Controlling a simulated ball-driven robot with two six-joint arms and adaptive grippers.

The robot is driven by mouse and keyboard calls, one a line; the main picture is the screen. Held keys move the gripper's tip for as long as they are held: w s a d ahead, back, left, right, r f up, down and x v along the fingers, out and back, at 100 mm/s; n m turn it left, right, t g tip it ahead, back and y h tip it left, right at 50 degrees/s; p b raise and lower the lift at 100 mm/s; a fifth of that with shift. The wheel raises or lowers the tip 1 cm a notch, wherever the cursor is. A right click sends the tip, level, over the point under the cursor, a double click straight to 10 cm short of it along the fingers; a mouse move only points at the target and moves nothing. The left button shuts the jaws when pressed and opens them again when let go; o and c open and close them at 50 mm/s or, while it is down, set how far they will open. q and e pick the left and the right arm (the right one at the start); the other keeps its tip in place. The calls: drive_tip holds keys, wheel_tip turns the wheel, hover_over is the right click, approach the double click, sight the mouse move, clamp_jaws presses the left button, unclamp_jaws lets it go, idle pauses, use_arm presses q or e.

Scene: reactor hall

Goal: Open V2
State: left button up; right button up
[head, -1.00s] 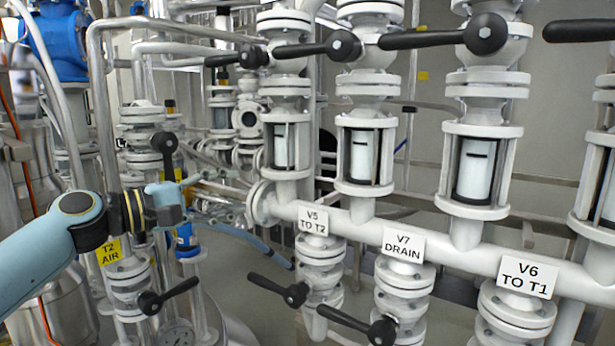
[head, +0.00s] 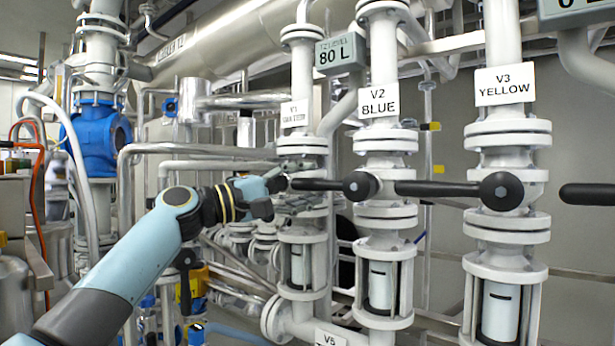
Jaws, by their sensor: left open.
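The V2 valve has a white label (head: 378,103) reading "V2 BLUE" on its pipe. Its black lever (head: 318,184) lies level, pointing left from a round hub (head: 360,186), across the pipe. My left gripper (head: 282,187) is open in front of the V1 pipe, at the free left end of the V2 lever. I cannot tell whether the lever's end is between the fingers or whether they touch it. The gripper hides the V1 valve's handle. Below V2 is a sight glass (head: 379,285) with a dark mark. My right gripper is not in view.
The V1 pipe with its label (head: 294,114) stands left of V2. To the right, the V3 valve (head: 503,85) has a black lever (head: 445,188) pointing left towards V2's hub. Another black lever (head: 590,195) is at the right edge. Grey pipes and a blue fitting (head: 97,143) stand at left.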

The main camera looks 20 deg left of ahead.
use_arm(q)
drive_tip(key=shift+w+d, duration=0.3)
drive_tip(key=shift+w, duration=0.05)
drive_tip(key=shift+c, duration=0.4)
clamp_jaws()
